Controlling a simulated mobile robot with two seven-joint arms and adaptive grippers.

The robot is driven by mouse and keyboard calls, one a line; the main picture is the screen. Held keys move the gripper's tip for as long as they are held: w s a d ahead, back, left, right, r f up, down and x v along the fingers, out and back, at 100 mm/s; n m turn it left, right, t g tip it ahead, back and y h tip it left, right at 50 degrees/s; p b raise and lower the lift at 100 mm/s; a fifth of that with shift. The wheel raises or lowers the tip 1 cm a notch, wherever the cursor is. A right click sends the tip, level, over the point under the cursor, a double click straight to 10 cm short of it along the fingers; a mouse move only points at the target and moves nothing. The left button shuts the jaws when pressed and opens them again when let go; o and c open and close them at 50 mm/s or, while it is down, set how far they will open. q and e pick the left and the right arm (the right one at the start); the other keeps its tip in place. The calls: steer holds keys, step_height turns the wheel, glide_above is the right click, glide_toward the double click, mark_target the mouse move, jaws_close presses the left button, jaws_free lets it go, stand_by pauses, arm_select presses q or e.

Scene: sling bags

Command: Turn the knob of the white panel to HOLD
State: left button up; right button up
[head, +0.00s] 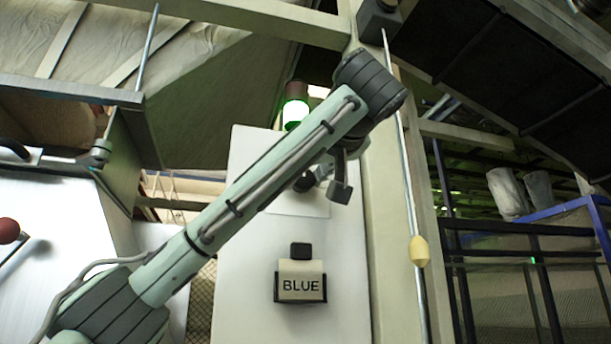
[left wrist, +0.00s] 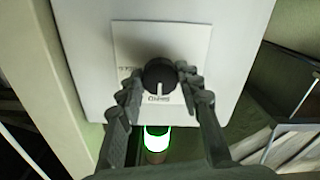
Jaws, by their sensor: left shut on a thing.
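The white panel (head: 250,255) stands upright in the middle of the head view, partly behind my left arm. In the left wrist view, the panel (left wrist: 85,55) carries a pale label plate (left wrist: 135,42) with a round black knob (left wrist: 159,76). A white pointer line on the knob points down in that picture, toward small lettering I cannot read clearly. My left gripper (left wrist: 160,86) has one finger on each side of the knob and is shut on it. In the head view the left gripper (head: 322,180) is at the panel's upper part. My right gripper is not in view.
A lit green lamp (head: 295,113) sits above the panel, also in the left wrist view (left wrist: 157,138). A box marked BLUE (head: 301,287) is on the panel below. A post with a pole and yellow float-like piece (head: 418,251) stands right. A red ball-ended lever (head: 9,230) is far left.

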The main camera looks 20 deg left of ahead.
arm_select(q)
steer(key=m, duration=0.3)
steer(key=shift+f+b, duration=0.1)
steer(key=shift+b, duration=0.3)
steer(key=m, duration=0.2)
steer(key=shift+m, duration=0.4)
steer(key=m, duration=0.3)
steer(key=shift+m+b, duration=0.3)
steer(key=m, duration=0.3)
steer(key=shift+m, duration=0.3)
steer(key=m, duration=0.4)
steer(key=shift+m, duration=0.3)
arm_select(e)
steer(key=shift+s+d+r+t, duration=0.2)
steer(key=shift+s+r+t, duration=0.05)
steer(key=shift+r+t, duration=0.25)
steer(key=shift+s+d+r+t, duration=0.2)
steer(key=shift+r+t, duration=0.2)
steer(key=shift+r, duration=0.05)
arm_select(q)
steer(key=shift+m, duration=0.3)
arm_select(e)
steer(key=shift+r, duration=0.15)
